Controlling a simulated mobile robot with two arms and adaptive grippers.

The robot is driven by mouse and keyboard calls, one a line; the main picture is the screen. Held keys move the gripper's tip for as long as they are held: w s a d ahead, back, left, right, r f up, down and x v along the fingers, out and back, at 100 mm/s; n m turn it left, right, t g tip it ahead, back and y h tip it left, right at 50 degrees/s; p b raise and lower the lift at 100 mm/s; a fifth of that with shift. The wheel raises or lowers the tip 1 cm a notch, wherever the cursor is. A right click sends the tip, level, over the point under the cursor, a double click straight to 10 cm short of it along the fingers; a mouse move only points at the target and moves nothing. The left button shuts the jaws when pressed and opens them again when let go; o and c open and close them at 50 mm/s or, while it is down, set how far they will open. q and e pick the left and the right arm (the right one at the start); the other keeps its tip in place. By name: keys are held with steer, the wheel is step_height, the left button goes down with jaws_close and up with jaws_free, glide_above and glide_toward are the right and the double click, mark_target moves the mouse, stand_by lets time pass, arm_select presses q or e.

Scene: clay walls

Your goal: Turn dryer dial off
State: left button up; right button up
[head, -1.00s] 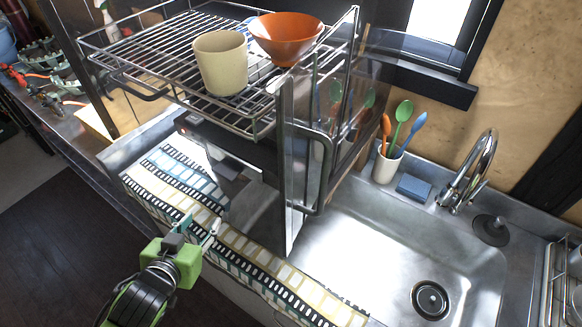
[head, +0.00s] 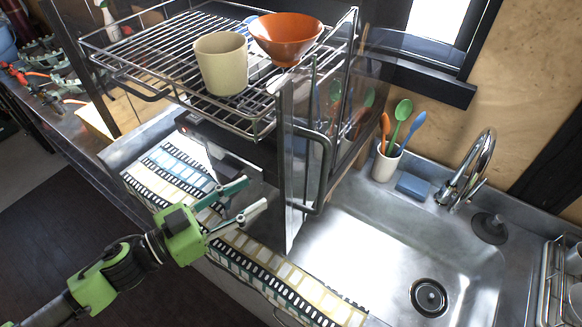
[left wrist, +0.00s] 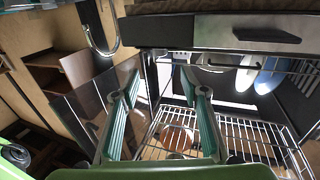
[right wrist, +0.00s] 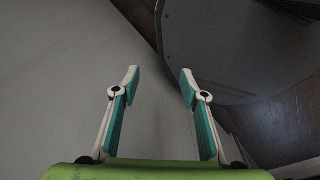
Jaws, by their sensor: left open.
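The dish dryer is a wire rack (head: 185,62) over a dark base (head: 232,143), with an upright clear door and a bar handle (head: 322,170) on its right. A small red light shows on the base's left end. I cannot make out the dial clearly. My left gripper (head: 256,193) is open and empty, just in front of the base, above the patterned mat.
A beige cup (head: 221,66) and an orange bowl (head: 285,36) stand on the rack. The patterned mat (head: 180,172) lies along the counter edge. To the right are the sink (head: 400,260), faucet (head: 470,170), utensil cup (head: 386,166) and blue sponge (head: 413,187).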

arm_select(q)
steer(key=p+x, duration=0.3)
steer(key=x, duration=0.7)
steer(key=shift+w+d+r, duration=0.15)
steer(key=shift+w+d, duration=0.1)
steer(key=shift+w, duration=0.05)
steer(key=shift+w+d+p, duration=0.3)
steer(key=shift+d+p, duration=0.05)
steer(key=shift+d, duration=0.05)
steer(key=c, duration=1.1)
